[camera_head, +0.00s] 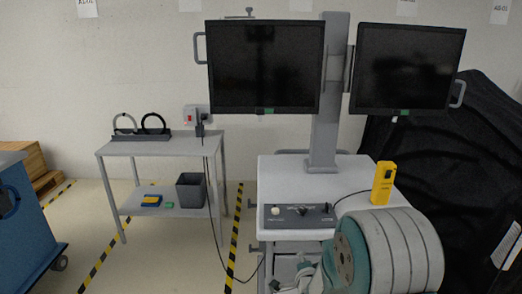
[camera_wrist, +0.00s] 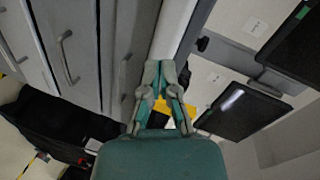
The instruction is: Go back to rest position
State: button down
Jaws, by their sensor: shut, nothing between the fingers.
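My gripper (camera_wrist: 160,72) shows in the wrist view, with its teal and grey fingertips together and nothing held between them. A patch of yellow shows through the gap behind the fingertips. In the head view my arm's large grey and teal links fill the lower right, in front of the white cart (camera_head: 285,180). My gripper's fingers cannot be clearly made out there.
The cart carries two dark monitors (camera_head: 265,68) (camera_head: 408,68), a control panel (camera_head: 300,215) and a yellow handheld device (camera_head: 383,183). A grey side table (camera_head: 175,147) stands left, a blue cart (camera_head: 28,225) far left. A black cover (camera_head: 480,150) drapes something at right. Floor between tables is open.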

jog(key=s+d+r+n+g, duration=0.2)
jog(key=s+r+n+g, duration=0.45)
jog(key=s+r, duration=0.65)
jog(key=s+r+n+g, duration=0.1)
jog(key=s+n, duration=0.3)
jog(key=s, duration=0.6)
jog(key=s+d+r+n+g, duration=0.1)
jog(key=s+r+n+g, duration=0.1)
jog(key=s, duration=0.8)
jog(key=shift+r+n, duration=0.65)
jog(key=shift+n, duration=0.2)
jog(key=c, duration=1.3)
grip_release()
jog(key=shift+w, duration=0.1)
jog(key=shift+c, duration=0.2)
